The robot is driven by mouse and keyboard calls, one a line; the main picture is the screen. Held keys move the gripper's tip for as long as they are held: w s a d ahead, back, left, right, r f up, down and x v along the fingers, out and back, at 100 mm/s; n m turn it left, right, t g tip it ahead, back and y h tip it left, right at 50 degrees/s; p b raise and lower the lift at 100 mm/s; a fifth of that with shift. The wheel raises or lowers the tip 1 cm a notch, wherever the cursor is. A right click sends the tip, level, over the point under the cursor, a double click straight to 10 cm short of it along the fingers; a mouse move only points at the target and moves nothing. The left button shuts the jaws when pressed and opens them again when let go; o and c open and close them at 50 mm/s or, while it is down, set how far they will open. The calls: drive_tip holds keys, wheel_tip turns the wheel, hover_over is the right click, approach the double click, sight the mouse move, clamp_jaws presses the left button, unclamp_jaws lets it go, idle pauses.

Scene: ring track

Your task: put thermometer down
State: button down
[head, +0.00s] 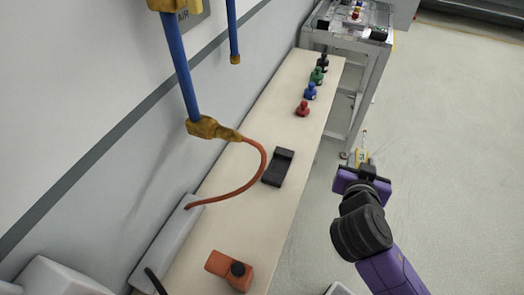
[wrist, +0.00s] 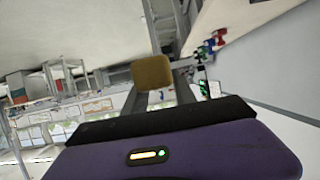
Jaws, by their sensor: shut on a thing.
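My gripper (head: 357,162) is over the floor, to the right of the long bench, and is shut on a small yellow thing, which I take to be the thermometer (head: 362,156). In the wrist view the thermometer shows as a plain brownish-yellow block (wrist: 152,73) at my fingers (wrist: 164,97). Its details are too small to tell in the head view. The thermometer is clear of the bench top.
The pale bench (head: 240,196) carries a black holder (head: 278,167), an orange device (head: 228,265), and red (head: 302,108), blue (head: 310,91) and green (head: 317,75) knobbed pieces. An orange hose (head: 262,165) arches over it. A metal-framed table (head: 365,50) stands beyond.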

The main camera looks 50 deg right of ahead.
drive_tip(key=w+a+p, duration=0.2)
drive_tip(key=w+a, duration=0.1)
drive_tip(key=w, duration=0.6)
drive_tip(key=w+a+p, duration=0.2)
drive_tip(key=w+a, duration=0.2)
drive_tip(key=w, duration=0.6)
wheel_tip(320, 180, down, 6)
drive_tip(key=shift+w+d+f, duration=0.1)
drive_tip(key=shift+d, duration=0.05)
drive_tip(key=shift+w+f+p, duration=0.2)
drive_tip(key=shift+f+p, duration=0.15)
drive_tip(key=shift+f, duration=0.2)
drive_tip(key=c, duration=1)
unclamp_jaws()
